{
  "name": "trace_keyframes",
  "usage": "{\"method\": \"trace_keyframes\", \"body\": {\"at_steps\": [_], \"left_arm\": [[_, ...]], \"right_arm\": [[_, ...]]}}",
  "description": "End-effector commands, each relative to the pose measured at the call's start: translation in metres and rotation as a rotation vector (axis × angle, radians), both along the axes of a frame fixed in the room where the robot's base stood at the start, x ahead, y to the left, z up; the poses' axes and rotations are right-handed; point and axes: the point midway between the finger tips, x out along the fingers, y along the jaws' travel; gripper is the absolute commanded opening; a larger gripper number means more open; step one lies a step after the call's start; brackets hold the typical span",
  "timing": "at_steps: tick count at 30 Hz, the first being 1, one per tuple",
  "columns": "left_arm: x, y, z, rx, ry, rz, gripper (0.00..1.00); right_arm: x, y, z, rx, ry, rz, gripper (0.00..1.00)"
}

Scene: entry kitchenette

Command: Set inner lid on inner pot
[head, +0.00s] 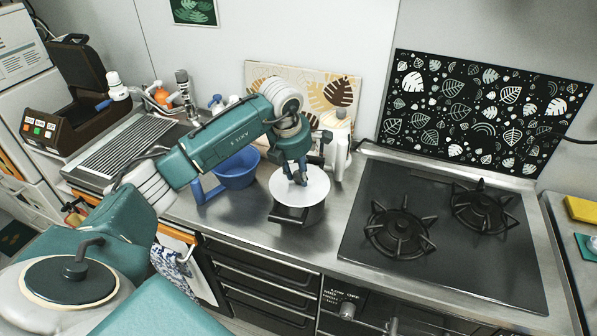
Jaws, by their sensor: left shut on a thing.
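My left gripper (297,180) points down over the counter and is shut at the middle of a round white lid (315,190), which I take to be the inner lid. The lid is roughly level. A dark pot (311,215) sits directly below it on the steel counter, and I take it to be the inner pot. The lid covers the pot's mouth from this angle. I cannot tell whether the lid touches the rim or is a little above it. The fingertips partly hide the lid's centre. My right gripper is not in view.
A blue container (237,172) stands left of the pot. A white bottle-like dispenser (340,143) is behind it to the right. The black stove (445,240) with two burners lies to the right. The sink (125,145) is at the left. The counter's front edge is close to the pot.

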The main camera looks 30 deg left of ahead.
Motion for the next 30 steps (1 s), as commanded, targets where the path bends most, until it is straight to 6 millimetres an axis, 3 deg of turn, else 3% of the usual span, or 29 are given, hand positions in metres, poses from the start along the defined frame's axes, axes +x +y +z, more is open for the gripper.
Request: {"method": "trace_keyframes", "body": {"at_steps": [1, 2, 5, 17, 30], "left_arm": [[0.000, 0.000, -0.001, 0.000, -0.001, 0.000, 0.02], [0.000, 0.000, 0.000, -0.001, -0.001, 0.001, 0.34], [0.000, 0.000, 0.000, 0.000, 0.000, 0.000, 0.52], [-0.002, 0.000, 0.008, 0.000, -0.001, 0.000, 0.52], [-0.025, -0.001, 0.091, 0.002, -0.003, 0.000, 0.52]], "right_arm": [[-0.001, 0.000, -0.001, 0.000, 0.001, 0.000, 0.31], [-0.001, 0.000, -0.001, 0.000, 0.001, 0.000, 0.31], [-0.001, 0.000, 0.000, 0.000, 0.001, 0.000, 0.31], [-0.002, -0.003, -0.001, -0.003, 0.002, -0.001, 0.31], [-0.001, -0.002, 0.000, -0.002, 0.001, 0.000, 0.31]]}}
